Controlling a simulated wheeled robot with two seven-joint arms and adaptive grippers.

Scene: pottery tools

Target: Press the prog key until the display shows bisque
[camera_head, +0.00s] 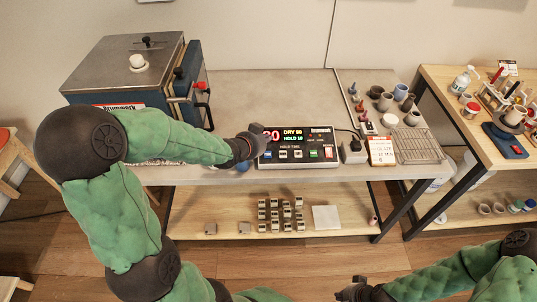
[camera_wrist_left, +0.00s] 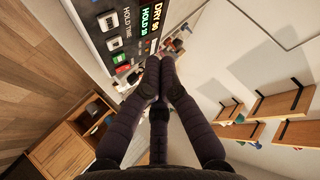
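The controller box (camera_head: 296,166) stands at the front edge of the grey bench. Its lit display (camera_head: 293,136) reads "DRY 80" and "HOLD 10", with red digits at its left partly covered by my left gripper. A row of keys (camera_head: 298,154) sits below; it also shows in the left wrist view (camera_wrist_left: 113,44). The prog label is not legible. My left gripper (camera_head: 256,138) is at the box's left end; in the left wrist view its fingertips (camera_wrist_left: 160,65) are together and empty. Contact with a key cannot be told. My right gripper (camera_head: 350,288) is low at the bottom edge, its fingers unclear.
A kiln (camera_head: 125,75) stands left on the bench. A card (camera_head: 381,151), a wire rack (camera_head: 417,146) and small pots (camera_head: 385,101) are right of the box. A wooden side table (camera_head: 455,88) holds bottles and tools. The bench behind the box is clear.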

